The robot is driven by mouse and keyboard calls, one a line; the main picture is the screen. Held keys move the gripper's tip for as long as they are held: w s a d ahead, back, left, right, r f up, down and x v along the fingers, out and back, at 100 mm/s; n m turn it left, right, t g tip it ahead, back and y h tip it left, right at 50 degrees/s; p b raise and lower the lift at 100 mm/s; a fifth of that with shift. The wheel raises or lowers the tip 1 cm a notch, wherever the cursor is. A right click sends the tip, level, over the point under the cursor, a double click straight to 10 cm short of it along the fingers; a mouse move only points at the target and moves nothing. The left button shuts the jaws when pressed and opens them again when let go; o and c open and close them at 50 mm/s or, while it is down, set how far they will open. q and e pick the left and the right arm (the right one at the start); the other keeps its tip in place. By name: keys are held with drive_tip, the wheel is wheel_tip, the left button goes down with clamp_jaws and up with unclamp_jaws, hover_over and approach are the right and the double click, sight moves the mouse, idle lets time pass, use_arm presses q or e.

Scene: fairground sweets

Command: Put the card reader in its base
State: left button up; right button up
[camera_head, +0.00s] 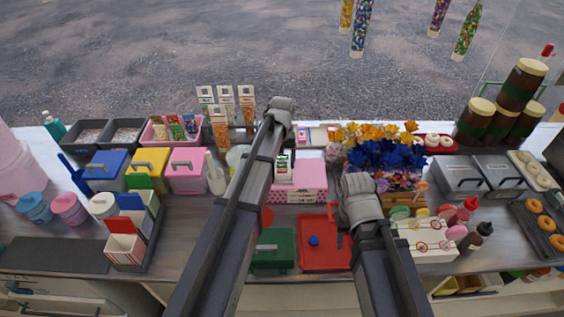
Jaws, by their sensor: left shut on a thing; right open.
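A small white device with a dark and green face, which looks like the card reader (284,166), shows just below my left wrist, in front of the pink dotted box (305,182). My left gripper (283,148) is shut on it; the fingers are mostly hidden by the wrist. I cannot clearly pick out the base; a small pale item (302,135) stands behind the pink box. My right gripper (341,232) is open, low beside the red tray (325,262), its fingers hardly visible.
A blue and orange flower bunch (385,150) stands right of the pink box. A green box (273,250) sits at the front, left of the red tray. Coloured bins (147,168) line the left. Tall brown jars (515,88) are stacked at the right.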

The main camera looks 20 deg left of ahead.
use_arm(q)
drive_tip(key=shift+f+b, duration=0.45)
drive_tip(key=shift+f, duration=0.05)
drive_tip(key=o, duration=1.5)
drive_tip(key=shift+c, duration=0.2)
drive_tip(key=shift+r, duration=0.1)
wheel_tip(320, 180, up, 9)
drive_tip(key=p, duration=0.9)
drive_tip(key=shift+r, duration=0.1)
